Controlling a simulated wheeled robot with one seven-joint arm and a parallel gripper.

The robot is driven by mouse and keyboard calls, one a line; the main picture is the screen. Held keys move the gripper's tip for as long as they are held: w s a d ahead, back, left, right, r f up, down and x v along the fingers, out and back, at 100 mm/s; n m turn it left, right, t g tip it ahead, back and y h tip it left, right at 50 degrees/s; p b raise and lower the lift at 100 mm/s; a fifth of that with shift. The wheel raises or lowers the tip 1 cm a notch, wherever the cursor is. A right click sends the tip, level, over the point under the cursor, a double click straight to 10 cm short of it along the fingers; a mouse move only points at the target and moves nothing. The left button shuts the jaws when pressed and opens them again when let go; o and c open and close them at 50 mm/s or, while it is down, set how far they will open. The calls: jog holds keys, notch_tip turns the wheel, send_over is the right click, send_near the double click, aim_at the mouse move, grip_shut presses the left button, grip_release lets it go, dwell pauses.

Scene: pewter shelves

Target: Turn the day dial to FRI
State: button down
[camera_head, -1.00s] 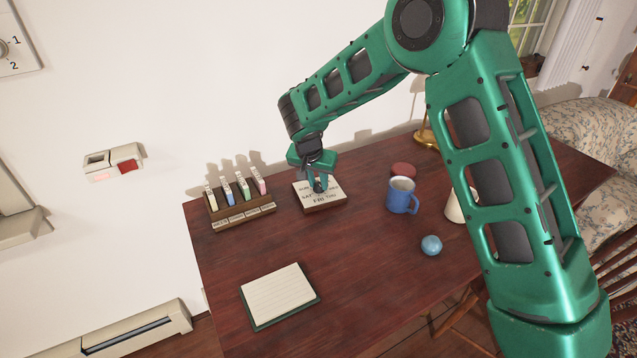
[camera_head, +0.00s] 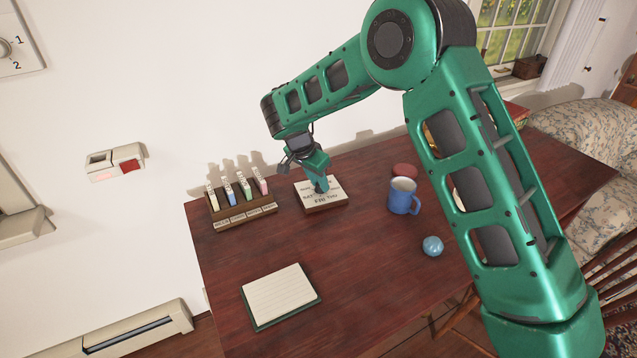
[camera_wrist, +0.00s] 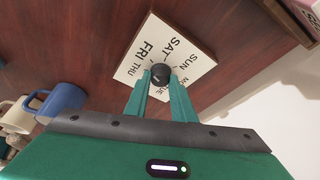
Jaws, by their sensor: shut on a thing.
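The day dial is a square white plate (camera_wrist: 193,60) with day names in black around a round dark knob (camera_wrist: 160,72). SUN, SAT, FRI and THU are readable in the wrist view; other names are partly covered by my fingers. In the head view the dial (camera_head: 331,204) lies on the desk, partly behind my gripper. My gripper (camera_wrist: 160,80) is shut on the knob, one finger on each side. In the head view my gripper (camera_head: 321,188) is tilted over the dial. Which day the knob points to, I cannot tell.
The dial lies on a dark red wooden desk (camera_head: 370,270). A rack (camera_head: 245,217) with several coloured tabs stands to its left. A notepad (camera_head: 278,294) lies in front.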

jog(key=c, duration=1.5)
grip_release()
jog(key=shift+r, duration=0.1)
jog(key=v, duration=1)
jog(key=shift+a+r, duration=0.1)
jog(key=shift+r, duration=0.2)
